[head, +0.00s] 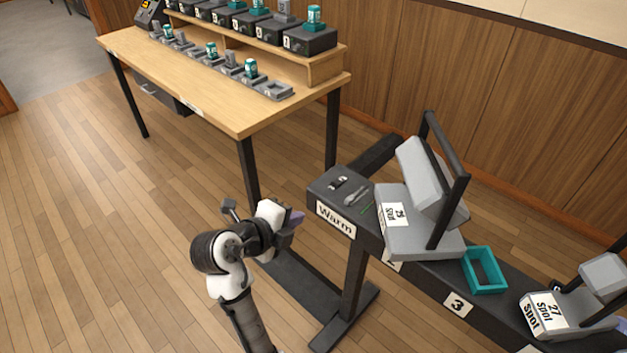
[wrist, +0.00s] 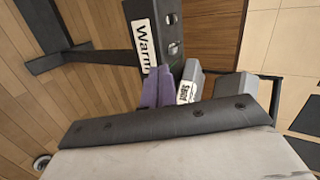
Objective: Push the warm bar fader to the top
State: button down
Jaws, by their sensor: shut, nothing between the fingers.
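The bar labelled Warm (head: 330,198) is a dark rail on a stand at the lower right of the head view. Its label end also shows at the top of the wrist view (wrist: 150,45). I cannot make out a fader for it. A dark console with an orange display (head: 146,12) stands on the wooden desk at the top left, cut by the picture edge; no fader is clear on it. My gripper (head: 297,217) is left of the bar's label end, apart from it in the head view. Its purple fingers (wrist: 158,87) are together, with nothing between them.
The wooden desk (head: 225,108) carries a shelf of numbered dark boxes (head: 309,38) and a row of grey holders. Grey spot lamps (head: 415,225) and a teal frame (head: 484,270) sit on the bar.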

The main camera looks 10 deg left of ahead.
jog(key=d+m+h, duration=0.1)
jog(key=d, duration=0.1)
jog(key=p, duration=0.3)
send_near(346, 203)
jog(key=shift+w+d+f+m+g, duration=0.15)
jog(key=shift+w+d+f+g, duration=0.1)
jog(key=shift+w+f, duration=0.25)
jog(key=shift+w+d+f+m+g, duration=0.15)
jog(key=shift+w+d+f, duration=0.15)
jog(key=shift+f, duration=0.45)
jog(key=w+d+p, duration=0.1)
jog(key=w+p, duration=0.1)
jog(key=shift+w+d, duration=0.55)
jog(key=shift+w, duration=0.1)
jog(key=shift+f, duration=0.1)
